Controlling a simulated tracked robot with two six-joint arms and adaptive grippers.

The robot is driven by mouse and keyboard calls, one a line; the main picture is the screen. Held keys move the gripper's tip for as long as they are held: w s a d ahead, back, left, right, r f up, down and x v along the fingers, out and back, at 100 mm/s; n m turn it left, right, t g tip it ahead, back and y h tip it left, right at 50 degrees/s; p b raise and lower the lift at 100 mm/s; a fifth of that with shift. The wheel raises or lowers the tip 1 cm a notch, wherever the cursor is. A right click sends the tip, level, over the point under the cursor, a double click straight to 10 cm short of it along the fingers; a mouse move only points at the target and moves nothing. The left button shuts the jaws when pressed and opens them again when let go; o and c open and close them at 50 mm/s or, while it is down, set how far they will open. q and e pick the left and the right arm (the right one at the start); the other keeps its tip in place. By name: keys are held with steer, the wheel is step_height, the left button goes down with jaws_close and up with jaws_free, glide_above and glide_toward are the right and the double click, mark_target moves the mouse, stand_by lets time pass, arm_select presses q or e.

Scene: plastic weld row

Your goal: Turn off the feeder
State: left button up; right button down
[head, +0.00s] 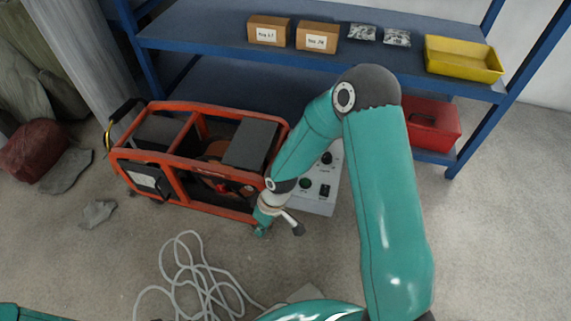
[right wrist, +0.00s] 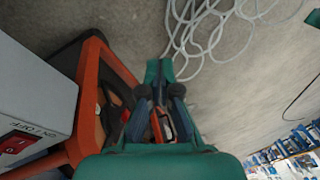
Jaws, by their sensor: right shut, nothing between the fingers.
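A grey box with a control panel (head: 318,200) stands on the floor at the right end of an orange-framed machine; I take it to be the feeder. Its sloped top shows a black knob, a green round control and a dark rectangular one, partly behind my right arm. In the right wrist view the grey box (right wrist: 30,85) is at the left edge, with a red switch (right wrist: 16,142) labelled ON / OFF. Its position is unclear. My right gripper (head: 262,232) is shut and empty, in front of the machine and left of the box. Its closed fingers (right wrist: 158,72) point away from the switch. My left gripper is out of view.
The orange-framed machine (head: 183,161) stands close beside the box. A loose pale cable (head: 200,285) lies on the floor in front. Behind is a blue shelf (head: 205,30) with cartons, a yellow bin (head: 462,60) and a red case (head: 433,125). Floor at right is clear.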

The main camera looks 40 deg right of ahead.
arm_select(q)
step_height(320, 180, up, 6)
steer(key=p, duration=0.3)
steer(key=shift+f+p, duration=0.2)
steer(key=shift+p, duration=0.2)
arm_select(e)
steer(key=w+d+r+n+h, duration=0.2)
steer(key=w+d+r, duration=0.2)
steer(key=r, duration=0.5)
steer(key=w+d+r+n+h, duration=0.2)
steer(key=w+d+r, duration=0.2)
steer(key=d+r, duration=0.5)
arm_select(q)
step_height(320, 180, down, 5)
steer(key=b, duration=0.4)
steer(key=shift+b, duration=0.4)
arm_select(e)
steer(key=f, duration=0.4)
steer(key=d+f, duration=0.1)
steer(key=f, duration=0.4)
steer(key=w+f, duration=0.1)
steer(key=f, duration=0.4)
steer(key=shift+d, duration=0.15)
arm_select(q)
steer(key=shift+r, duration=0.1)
